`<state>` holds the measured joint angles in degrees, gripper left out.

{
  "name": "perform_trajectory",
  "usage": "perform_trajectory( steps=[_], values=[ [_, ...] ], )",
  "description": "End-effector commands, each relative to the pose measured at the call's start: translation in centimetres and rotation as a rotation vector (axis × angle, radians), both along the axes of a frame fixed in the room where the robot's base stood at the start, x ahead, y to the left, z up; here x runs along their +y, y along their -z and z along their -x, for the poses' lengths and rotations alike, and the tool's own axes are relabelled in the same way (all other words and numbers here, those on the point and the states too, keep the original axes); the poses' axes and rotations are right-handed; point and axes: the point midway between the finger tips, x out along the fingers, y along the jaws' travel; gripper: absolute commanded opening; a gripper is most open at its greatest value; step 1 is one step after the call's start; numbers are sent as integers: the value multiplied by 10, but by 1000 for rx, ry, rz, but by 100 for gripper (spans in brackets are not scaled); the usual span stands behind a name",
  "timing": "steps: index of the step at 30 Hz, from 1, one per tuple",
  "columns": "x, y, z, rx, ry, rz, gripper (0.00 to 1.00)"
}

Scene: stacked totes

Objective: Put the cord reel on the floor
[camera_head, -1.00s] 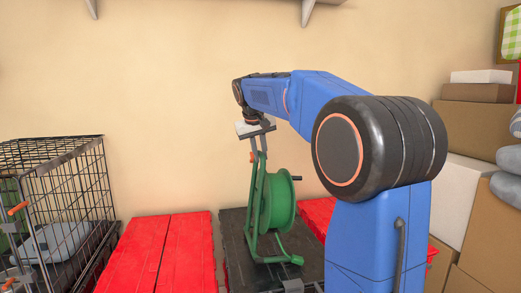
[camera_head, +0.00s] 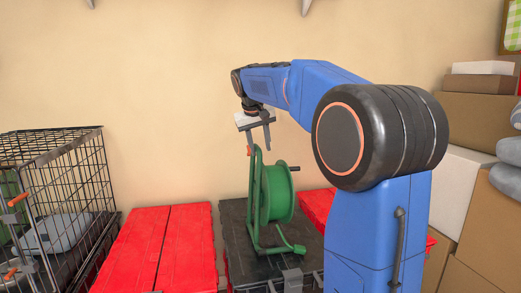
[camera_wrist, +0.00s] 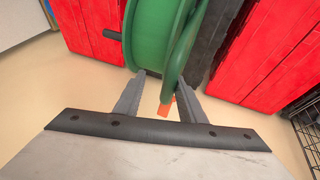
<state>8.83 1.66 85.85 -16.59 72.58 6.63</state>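A red tote (camera_head: 165,250) stands left of the black one, and another red tote (camera_head: 316,204) is partly hidden behind my arm. A wire cage (camera_head: 75,185) is at the far left. Cardboard boxes (camera_head: 478,125) are stacked at the right.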

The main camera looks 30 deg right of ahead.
Motion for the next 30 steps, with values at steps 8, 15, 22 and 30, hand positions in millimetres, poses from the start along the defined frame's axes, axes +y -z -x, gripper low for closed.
perform_trajectory(
  steps=[8, 15, 22, 30],
  values=[
    [17, -50, 15, -8, -1, 2, 34],
    [29, -84, 26, -6, -1, 0, 34],
    [34, -98, 31, -4, 0, 1, 34],
    [36, -98, 34, -4, -3, 0, 34]
  ],
)
